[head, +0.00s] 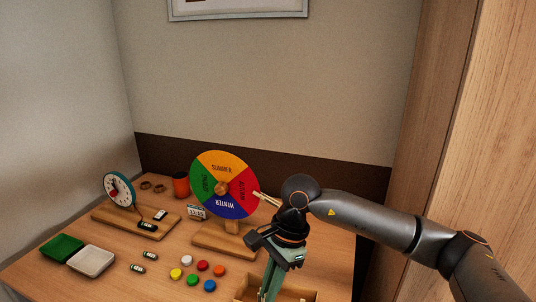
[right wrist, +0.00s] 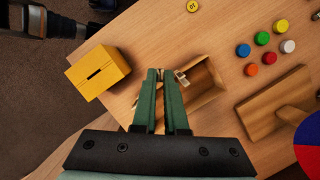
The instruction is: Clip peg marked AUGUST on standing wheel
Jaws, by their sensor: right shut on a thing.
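The standing wheel (head: 224,185) has orange SUMMER, red AUTUMN, blue WINTER and green SPRING sectors on a wooden stand. One pale peg (head: 263,198) is at its right edge, by the red sector. My right gripper (right wrist: 160,74) points down at the wooden tray (right wrist: 207,96), in front of the wheel. It is shut on a small pale peg, mostly hidden between the green fingertips. A pale piece (right wrist: 182,78) shows just right of the tips; I cannot tell if it is part of that peg. No marking is readable.
A yellow slotted box (right wrist: 98,72) stands left of the tray in the wrist view. Several coloured counters (head: 203,266) lie before the wheel stand. A toy clock (head: 118,189), an orange cup (head: 181,185), a green tray (head: 62,248) and a white tray (head: 91,261) are further left.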

